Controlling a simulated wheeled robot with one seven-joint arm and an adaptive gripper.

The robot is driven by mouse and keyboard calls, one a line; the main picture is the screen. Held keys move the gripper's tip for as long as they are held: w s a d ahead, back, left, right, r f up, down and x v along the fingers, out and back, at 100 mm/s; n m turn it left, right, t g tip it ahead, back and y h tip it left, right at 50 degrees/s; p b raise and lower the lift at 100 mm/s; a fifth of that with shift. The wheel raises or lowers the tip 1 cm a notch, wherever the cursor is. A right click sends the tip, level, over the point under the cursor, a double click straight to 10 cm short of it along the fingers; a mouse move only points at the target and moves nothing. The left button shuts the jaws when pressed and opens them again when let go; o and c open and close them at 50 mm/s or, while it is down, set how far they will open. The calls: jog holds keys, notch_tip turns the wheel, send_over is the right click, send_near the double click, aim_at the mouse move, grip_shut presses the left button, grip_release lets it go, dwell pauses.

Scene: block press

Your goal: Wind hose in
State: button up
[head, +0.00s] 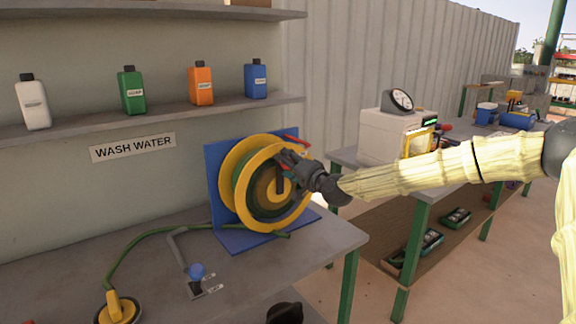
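The hose reel (237,190) has yellow discs and stands on a blue backing plate (213,175) on the grey table. Green hose is wound between its discs. More green hose (125,258) lies loose over the table to the left, from the foot of the reel to a round yellow-and-black piece (119,308) at the front. My gripper (284,163) is at the right front face of the reel, over its upper right part. A dark bar shows just below the fingers; I cannot tell whether they hold it. The fingers overlap the reel, so their opening is unclear.
A red piece (296,141) shows behind my gripper. A shelf with several bottles (132,90) hangs above. A second bench with a white machine (390,135) stands to the right.

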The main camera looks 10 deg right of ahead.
jog(key=v, duration=1.2)
jog(key=shift+d+f, duration=0.1)
jog(key=s+a+f+n+g, duration=0.1)
jog(key=s+a+f+g, duration=0.4)
jog(key=f, duration=0.7)
jog(key=s+a+f+n+g+h+p, duration=0.1)
jog(key=s+a+f, duration=0.2)
jog(key=s+f, duration=0.55)
jog(key=s+a+f+n+g, duration=0.1)
jog(key=s+a+f+g, duration=0.15)
jog(key=f, duration=1.25)
jog(key=s+f+n+g+h, duration=0.2)
jog(key=s+f+g, duration=0.1)
jog(key=s+f, duration=0.7)
jog(key=s+d+f+n+g+h, duration=0.1)
jog(key=s+d+f, duration=0.1)
jog(key=s, duration=0.7)
jog(key=s+d+f+n+g+h, duration=0.1)
jog(key=s+d+f+g, duration=0.1)
jog(key=s, duration=0.7)
jog(key=s+d+f+g+h+p, duration=0.1)
jog(key=s+d+f+g, duration=0.1)
jog(key=s, duration=0.7)
jog(key=shift+d+f+n+h, duration=0.4)
jog(key=shift+d+f, duration=0.1)
jog(key=shift+f, duration=0.45)
